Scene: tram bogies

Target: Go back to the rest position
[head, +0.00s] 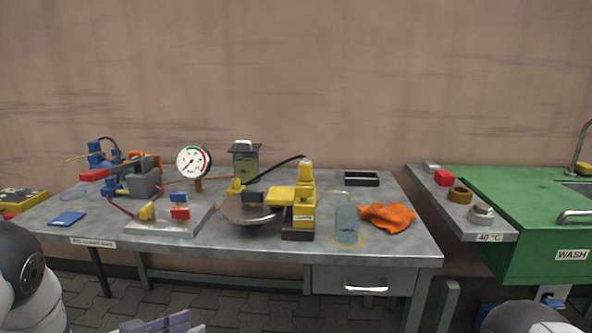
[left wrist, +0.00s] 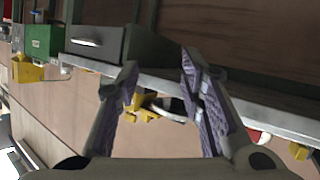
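My left gripper (head: 163,324) shows only at the bottom edge of the head view, low in front of the workbench (head: 285,256). In the left wrist view my left gripper (left wrist: 160,78) has its two purple-padded fingers apart, with nothing held between them. The bench edge and drawer show beyond the fingers in that tilted view. A rounded white and dark part of my left arm shows at the lower left of the head view. A dark rounded part of mine shows at the lower right. My right gripper is not in view.
The bench carries a pressure gauge (head: 194,161), a yellow device (head: 304,200), a glass beaker (head: 347,226), an orange cloth (head: 387,217) and a blue pad (head: 67,219). A green wash unit (head: 520,205) stands at right. Paved floor (head: 215,312) shows in front.

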